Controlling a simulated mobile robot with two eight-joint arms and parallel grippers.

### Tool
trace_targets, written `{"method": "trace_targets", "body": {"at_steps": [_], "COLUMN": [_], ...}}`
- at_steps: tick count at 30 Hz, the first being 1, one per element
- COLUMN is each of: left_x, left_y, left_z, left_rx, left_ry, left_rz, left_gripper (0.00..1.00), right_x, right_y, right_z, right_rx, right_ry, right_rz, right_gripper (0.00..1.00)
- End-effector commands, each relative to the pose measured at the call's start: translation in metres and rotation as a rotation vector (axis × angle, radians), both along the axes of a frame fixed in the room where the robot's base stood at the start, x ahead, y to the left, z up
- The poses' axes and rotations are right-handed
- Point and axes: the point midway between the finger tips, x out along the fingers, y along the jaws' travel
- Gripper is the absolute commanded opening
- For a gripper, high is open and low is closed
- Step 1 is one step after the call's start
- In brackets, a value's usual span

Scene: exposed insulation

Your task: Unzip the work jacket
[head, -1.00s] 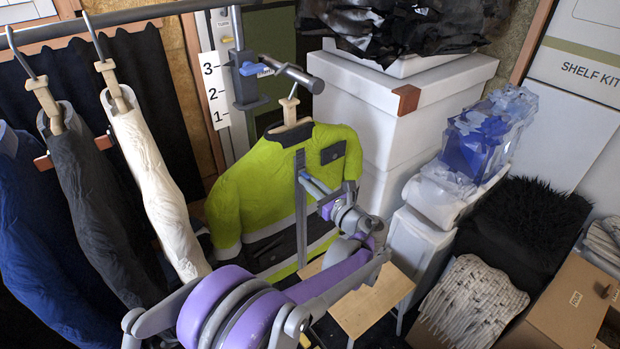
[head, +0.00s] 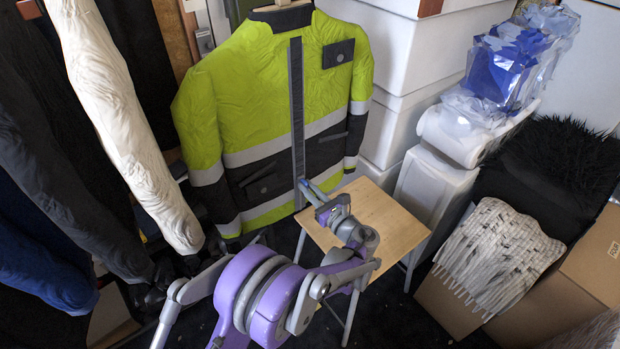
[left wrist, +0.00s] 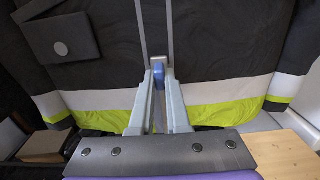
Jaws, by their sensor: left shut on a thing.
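The work jacket (head: 255,85) hangs upright, yellow-green above and dark below, with grey bands. A long grey zip strip (head: 297,100) runs down its front. My left gripper (head: 308,188) is at the strip's lower end, near the hem. In the left wrist view my left gripper (left wrist: 158,88) is shut on a small blue zip pull (left wrist: 158,71). Above the pull, two grey zip edges (left wrist: 144,30) run upward, apart, with dark material between them. The fingers hide the zip below the pull. My right gripper is not in view.
A small wooden stool (head: 385,225) stands just right of the jacket's hem. White boxes (head: 390,110) are stacked behind it. Hanging garments, including a white sleeve (head: 125,120), fill the left. A cardboard box (head: 575,280) and a fringed cloth (head: 495,258) are at right.

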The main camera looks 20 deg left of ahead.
Motion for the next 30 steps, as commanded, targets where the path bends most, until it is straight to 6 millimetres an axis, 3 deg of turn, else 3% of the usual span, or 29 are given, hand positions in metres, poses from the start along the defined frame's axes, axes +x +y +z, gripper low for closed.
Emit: {"method": "trace_targets", "body": {"at_steps": [1, 6, 21, 22, 26, 30], "left_x": [0.0, 0.0, 0.0, 0.0, 0.0, 0.0], "left_y": [0.0, 0.0, 0.0, 0.0, 0.0, 0.0], "left_z": [-0.013, -0.03, -0.037, -0.037, -0.037, -0.036], "left_rx": [-0.001, -0.001, -0.005, -0.005, -0.004, -0.002], "left_ry": [0.002, 0.001, 0.001, 0.001, 0.002, 0.0], "left_rz": [0.0, 0.0, 0.0, 0.0, 0.0, 0.0], "left_gripper": [0.0, 0.0, 0.0, 0.18, 0.41, 0.45], "right_x": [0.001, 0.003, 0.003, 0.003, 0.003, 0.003], "right_y": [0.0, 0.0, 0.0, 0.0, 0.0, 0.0], "right_z": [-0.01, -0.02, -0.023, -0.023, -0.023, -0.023], "right_rx": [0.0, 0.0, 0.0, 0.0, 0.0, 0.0], "right_ry": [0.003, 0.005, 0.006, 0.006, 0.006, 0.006], "right_rz": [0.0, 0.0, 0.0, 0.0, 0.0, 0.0], "right_gripper": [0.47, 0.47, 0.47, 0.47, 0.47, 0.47]}}
